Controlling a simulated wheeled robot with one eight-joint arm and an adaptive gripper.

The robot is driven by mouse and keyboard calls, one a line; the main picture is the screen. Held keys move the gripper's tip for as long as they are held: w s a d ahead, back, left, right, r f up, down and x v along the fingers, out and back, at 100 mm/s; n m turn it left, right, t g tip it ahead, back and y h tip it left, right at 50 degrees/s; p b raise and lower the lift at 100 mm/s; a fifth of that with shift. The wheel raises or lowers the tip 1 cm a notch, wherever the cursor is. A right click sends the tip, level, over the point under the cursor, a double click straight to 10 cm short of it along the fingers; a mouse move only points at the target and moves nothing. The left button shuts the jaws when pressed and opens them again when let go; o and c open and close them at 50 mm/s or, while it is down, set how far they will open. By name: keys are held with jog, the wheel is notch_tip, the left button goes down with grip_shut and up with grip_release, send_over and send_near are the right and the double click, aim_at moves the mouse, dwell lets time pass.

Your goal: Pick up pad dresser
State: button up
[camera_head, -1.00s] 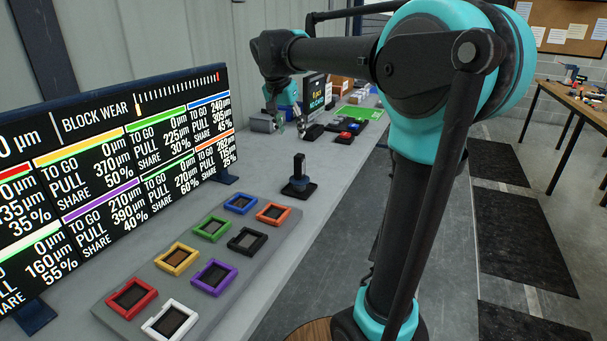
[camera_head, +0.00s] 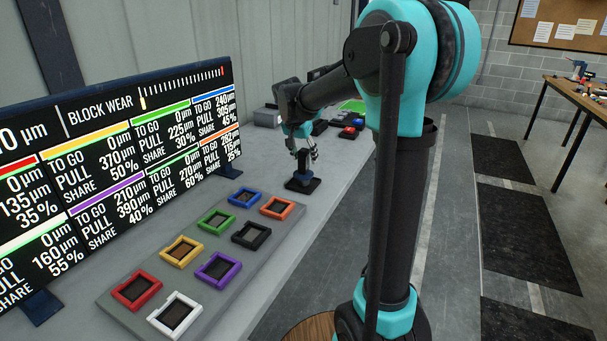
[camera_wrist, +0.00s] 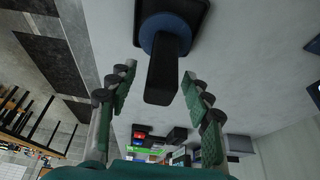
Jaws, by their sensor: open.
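The pad dresser appears to be the tool with a black upright handle and a blue collar on a dark square base. In the head view its base (camera_head: 302,184) stands on the grey bench, just beyond the blue-framed pad. In the wrist view its black handle (camera_wrist: 163,75) points toward the camera, with the blue collar behind it. My gripper (camera_head: 303,153) is right at the handle in the head view and partly hides it. In the wrist view my gripper (camera_wrist: 158,80) is open, with one finger on each side of the handle and visible gaps between.
A board (camera_head: 150,272) with several coloured square frames lies nearer on the bench. A display screen (camera_head: 120,150) stands along the left. Dark items and a red-button box (camera_head: 348,133) stand farther back. The bench around the tool is mostly clear.

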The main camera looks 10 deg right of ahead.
jog(key=shift+x, duration=1.3)
jog(key=shift+c, duration=0.6)
grip_shut()
jog(key=shift+r, duration=0.1)
notch_tip(320, 180, up, 20)
